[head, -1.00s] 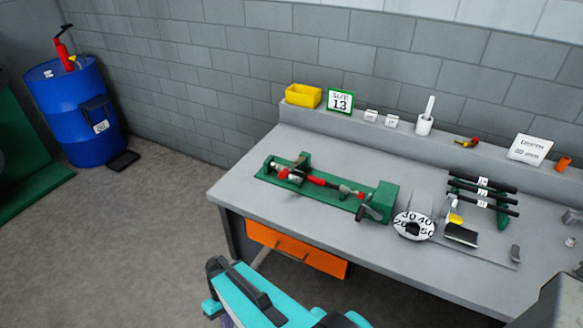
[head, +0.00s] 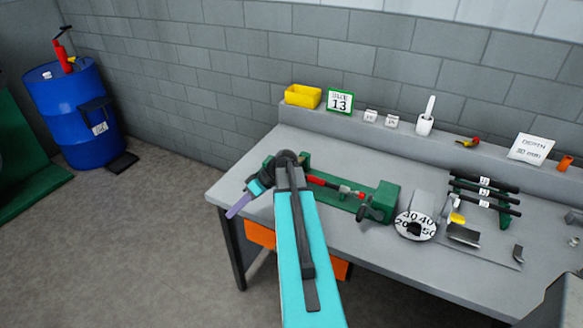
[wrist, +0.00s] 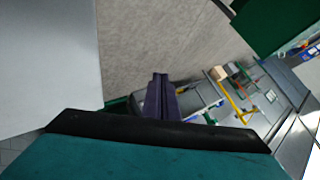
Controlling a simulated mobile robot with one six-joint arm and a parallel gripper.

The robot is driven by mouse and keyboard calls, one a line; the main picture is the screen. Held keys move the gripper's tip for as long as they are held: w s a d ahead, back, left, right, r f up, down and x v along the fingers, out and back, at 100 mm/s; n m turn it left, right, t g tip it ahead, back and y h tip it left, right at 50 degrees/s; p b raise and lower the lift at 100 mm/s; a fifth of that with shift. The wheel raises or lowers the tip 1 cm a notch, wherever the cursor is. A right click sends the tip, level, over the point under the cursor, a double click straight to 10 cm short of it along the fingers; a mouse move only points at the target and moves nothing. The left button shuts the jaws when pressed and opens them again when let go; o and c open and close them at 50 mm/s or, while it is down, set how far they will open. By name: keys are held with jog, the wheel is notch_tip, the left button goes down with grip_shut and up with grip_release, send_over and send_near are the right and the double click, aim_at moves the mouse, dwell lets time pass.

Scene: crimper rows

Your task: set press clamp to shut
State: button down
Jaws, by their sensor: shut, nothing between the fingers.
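The green press (head: 385,200) lies along the left part of the grey bench, with a red-tipped rod (head: 335,186) along its middle. Its left end, where a red-knobbed handle showed earlier, is now mostly hidden behind my arm. I cannot tell the clamp's position from here. My gripper (head: 238,207) has purple fingers, shut and empty, by the bench's left front edge, left of the press. The fingers also show shut in the wrist view (wrist: 160,92). I cannot tell whether they touch anything.
A dial with numbers (head: 415,226) stands right of the press, beside a rack of black bars (head: 484,192). A yellow bin (head: 303,96) and a size 13 sign (head: 340,101) stand on the back ledge. An orange drawer (head: 260,234) is under the bench.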

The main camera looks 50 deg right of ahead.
jog(key=s+d+r+t+h, duration=0.1)
jog(key=s+d+r, duration=0.3)
jog(key=d+r, duration=0.2)
jog(key=s+d+r+m+t+h+b, duration=0.1)
jog(key=s+d+r, duration=0.4)
jog(key=d, duration=0.6)
jog(key=s+d+r+m+t+h, duration=0.1)
jog(key=s+d+r+t+h, duration=0.1)
jog(key=s+d+r, duration=0.3)
jog(key=d+r+t, duration=0.1)
jog(key=d+r, duration=0.2)
jog(key=d, duration=0.1)
jog(key=shift+s, duration=0.2)
jog(key=s+f+p+x, duration=0.1)
jog(key=p+x, duration=0.3)
jog(key=x, duration=0.8)
jog(key=shift+f+p, duration=0.35)
jog(key=shift+f, duration=0.4)
jog(key=shift+f, duration=0.15)
